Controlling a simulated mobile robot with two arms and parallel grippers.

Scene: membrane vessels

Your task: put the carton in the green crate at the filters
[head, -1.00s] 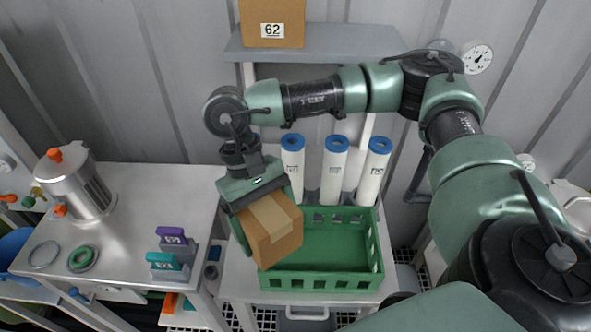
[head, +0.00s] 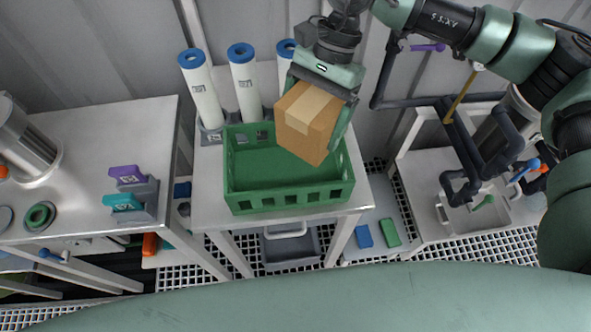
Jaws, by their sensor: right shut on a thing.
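The carton (head: 307,122) is a brown cardboard box with a paler tape strip. My right gripper (head: 316,100) is shut on it and holds it tilted over the right part of the green crate. The green crate (head: 290,199) stands on a metal table in front of the white filters (head: 246,88) with blue caps. The crate's visible floor is bare; the carton hides its back right part. My left gripper is not in view.
A metal bench (head: 85,150) at the left bears a steel vessel (head: 22,140) and purple and teal clips (head: 126,173) on a grey holder. Dark pipes (head: 462,150) and a sink stand at the right. Floor grating (head: 408,238) shows below.

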